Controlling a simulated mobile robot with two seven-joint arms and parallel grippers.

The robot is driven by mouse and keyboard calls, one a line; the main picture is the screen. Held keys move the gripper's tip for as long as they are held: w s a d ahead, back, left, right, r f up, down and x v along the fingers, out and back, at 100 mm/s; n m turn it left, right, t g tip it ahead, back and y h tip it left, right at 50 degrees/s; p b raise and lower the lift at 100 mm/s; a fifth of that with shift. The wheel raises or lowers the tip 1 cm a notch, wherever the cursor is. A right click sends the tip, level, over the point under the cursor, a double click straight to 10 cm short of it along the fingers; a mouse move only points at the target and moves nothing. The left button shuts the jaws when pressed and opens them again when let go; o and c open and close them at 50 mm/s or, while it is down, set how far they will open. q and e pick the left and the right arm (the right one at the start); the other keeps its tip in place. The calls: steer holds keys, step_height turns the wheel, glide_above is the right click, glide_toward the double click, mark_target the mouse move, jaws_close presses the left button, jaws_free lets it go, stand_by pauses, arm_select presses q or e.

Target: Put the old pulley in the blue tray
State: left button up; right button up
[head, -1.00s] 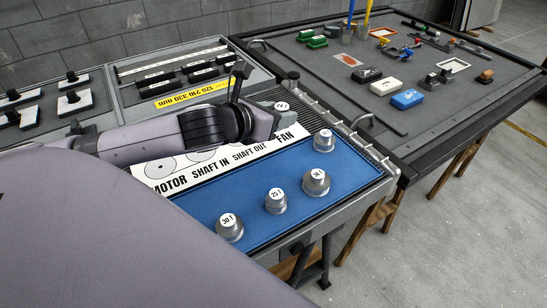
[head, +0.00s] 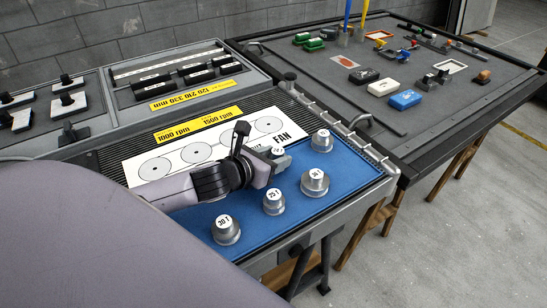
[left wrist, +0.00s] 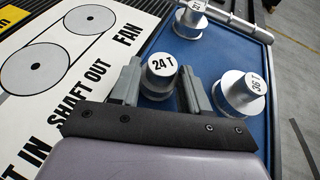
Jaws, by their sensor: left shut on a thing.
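My left gripper (head: 268,168) is shut on a silver pulley marked 24 T (head: 277,150). In the left wrist view the two fingers (left wrist: 160,78) stand on either side of this pulley (left wrist: 162,66), which looks upright. The held pulley is over the blue tray (head: 348,182), near its back edge by the word FAN. I cannot tell whether it touches the tray floor. The blue also shows in the left wrist view (left wrist: 216,62). My right gripper is not in view.
Several silver pulleys stand in the tray: one at the back (head: 321,141), one at right (head: 315,182), one marked 25 T (head: 274,201) and one at front left (head: 226,230). A white belt diagram board (head: 150,168) lies behind. A dark table (head: 460,110) holds small coloured parts.

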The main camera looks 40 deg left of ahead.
arm_select(q)
steer(key=shift+f, duration=0.1)
steer(key=o, duration=1.1)
steer(key=shift+v, duration=6.05)
steer(key=shift+d, duration=0.1)
